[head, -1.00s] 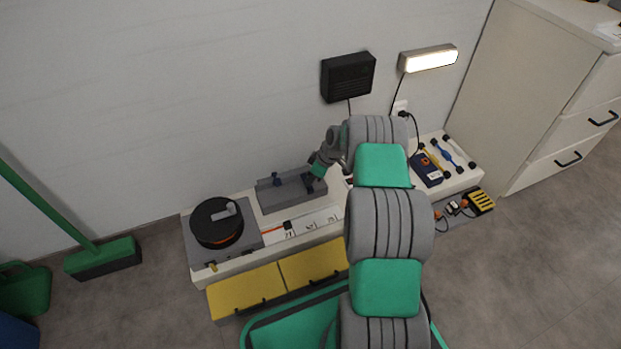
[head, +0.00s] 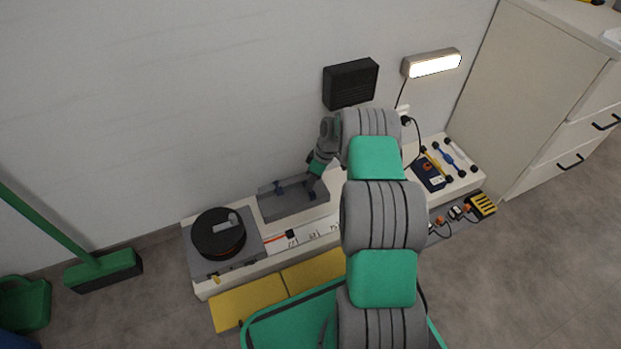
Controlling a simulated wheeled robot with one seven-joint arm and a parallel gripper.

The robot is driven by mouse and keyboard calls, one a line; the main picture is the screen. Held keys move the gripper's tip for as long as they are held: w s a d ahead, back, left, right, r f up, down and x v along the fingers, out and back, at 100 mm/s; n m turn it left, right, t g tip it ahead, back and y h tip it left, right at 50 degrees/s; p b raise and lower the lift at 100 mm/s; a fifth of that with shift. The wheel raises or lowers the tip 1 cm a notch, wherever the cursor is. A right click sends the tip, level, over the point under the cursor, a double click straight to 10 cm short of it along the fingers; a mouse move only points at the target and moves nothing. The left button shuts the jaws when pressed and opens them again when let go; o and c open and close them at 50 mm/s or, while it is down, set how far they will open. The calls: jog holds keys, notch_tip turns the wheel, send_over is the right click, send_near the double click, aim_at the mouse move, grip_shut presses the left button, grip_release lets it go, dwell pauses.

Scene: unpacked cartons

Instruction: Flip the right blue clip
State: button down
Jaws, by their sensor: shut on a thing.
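A grey fixture (head: 292,204) stands on the white bench top against the wall. The left blue clip (head: 279,189) stands upright on its back left part. My gripper (head: 313,182) is at the right end of the fixture, reaching down from the upper right. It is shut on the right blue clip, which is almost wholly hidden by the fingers. The clip's exact tilt cannot be told at this size.
A black reel (head: 218,233) sits on the bench's left end, with a marked white strip (head: 312,236) in front of the fixture. A dark blue meter (head: 429,175) and tools lie to the right. A black wall box (head: 350,83) hangs above.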

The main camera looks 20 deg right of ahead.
jog(key=shift+w+a+r+g+b, duration=0.1)
jog(key=shift+w+r+g+b, duration=0.1)
jog(key=shift+w+g+b, duration=0.1)
jog(key=c, duration=1.5)
grip_release()
jog(key=shift+c, duration=0.2)
jog(key=shift+o, duration=1.2)
jog(key=shift+s, duration=0.1)
jog(key=p+v, duration=0.3)
jog(key=v, duration=0.4)
jog(key=shift+d+r, duration=0.25)
jog(key=shift+r, duration=0.1)
